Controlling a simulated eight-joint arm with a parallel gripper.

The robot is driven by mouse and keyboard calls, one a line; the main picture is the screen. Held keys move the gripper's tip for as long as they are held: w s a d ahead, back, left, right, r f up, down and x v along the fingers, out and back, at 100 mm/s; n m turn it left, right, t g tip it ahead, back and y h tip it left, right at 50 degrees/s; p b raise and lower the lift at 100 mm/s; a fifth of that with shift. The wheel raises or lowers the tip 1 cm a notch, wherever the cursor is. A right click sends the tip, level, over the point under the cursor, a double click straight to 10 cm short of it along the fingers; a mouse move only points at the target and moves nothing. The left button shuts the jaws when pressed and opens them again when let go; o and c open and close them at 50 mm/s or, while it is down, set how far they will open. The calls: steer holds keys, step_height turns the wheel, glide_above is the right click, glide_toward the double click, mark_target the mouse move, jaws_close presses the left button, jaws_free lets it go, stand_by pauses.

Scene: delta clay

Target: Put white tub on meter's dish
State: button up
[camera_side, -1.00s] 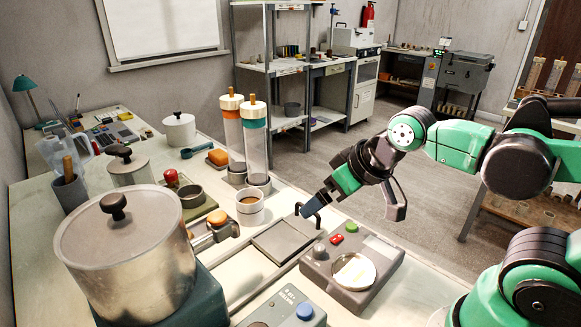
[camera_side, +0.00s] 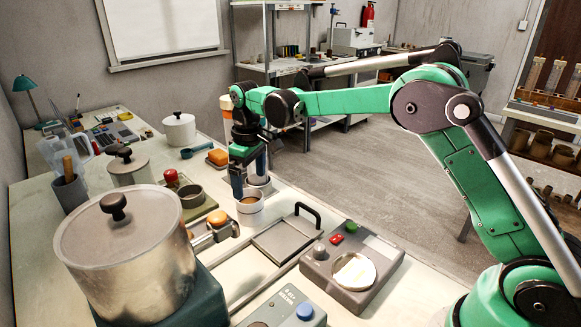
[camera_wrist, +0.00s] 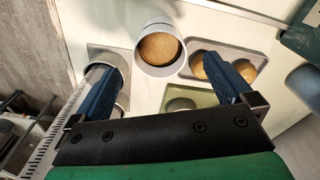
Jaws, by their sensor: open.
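The white tub (camera_side: 251,216), a round cup with brown contents, stands upright on the bench. It also shows in the wrist view (camera_wrist: 148,70), between and slightly beyond my fingertips. My gripper (camera_side: 250,182) is open and points down over the tub, with one blue finger on each side. The fingers also show in the wrist view (camera_wrist: 157,70); whether they touch the tub I cannot tell. The meter (camera_side: 341,285) is a grey box with red and green buttons at the front right. Its white dish (camera_side: 357,268) is round, with a pale patch on top.
A shallow tray with a black handle (camera_side: 283,243) lies between tub and meter. A large lidded pot (camera_side: 125,250) stands front left.

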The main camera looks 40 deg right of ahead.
steer(key=shift+w+f, duration=0.2)
steer(key=shift+f, duration=0.45)
steer(key=shift+w+f, duration=0.15)
steer(key=shift+f, duration=0.45)
step_height(320, 180, down, 5)
steer(key=shift+r, duration=0.1)
steer(key=c, duration=1.5)
step_height(320, 180, up, 11)
steer(key=s, duration=0.1)
steer(key=s+r+m, duration=0.4)
steer(key=s+r, duration=0.2)
steer(key=s, duration=0.5)
glide_above(250, 209)
steer(key=w+d, duration=0.2)
step_height(250, 209, down, 8)
step_height(250, 209, down, 9)
steer(key=shift+w+a+r, duration=0.1)
steer(key=shift+a, duration=0.05)
